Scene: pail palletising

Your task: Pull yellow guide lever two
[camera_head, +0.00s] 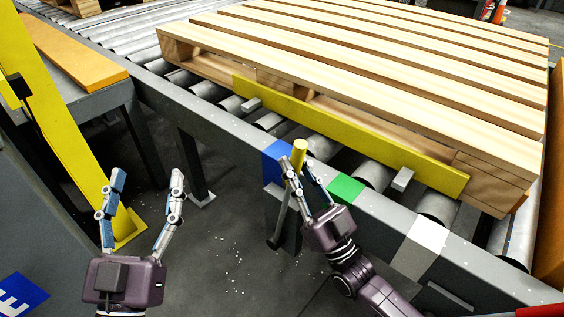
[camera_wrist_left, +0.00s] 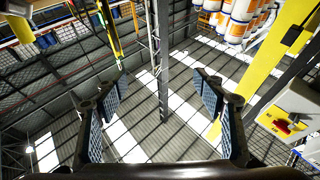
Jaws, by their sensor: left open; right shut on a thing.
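A yellow guide lever (camera_head: 299,150) with a grey shaft stands at the near side rail of the roller conveyor, in front of a blue mark (camera_head: 277,160). My right gripper (camera_head: 296,168) is shut on the lever just below its yellow top. The lower shaft slants down to the left. A long yellow guide bar (camera_head: 345,137) lies along the near side of the wooden pallet (camera_head: 370,60). My left gripper (camera_head: 146,183) is open and empty, left of the lever and apart from everything. Its open fingers also show in the left wrist view (camera_wrist_left: 158,95).
Green (camera_head: 345,188) and white (camera_head: 420,247) marks lie on the conveyor rail (camera_head: 215,122) to the right. An orange-topped bench (camera_head: 70,55) is at the upper left. Dark floor lies between the grippers.

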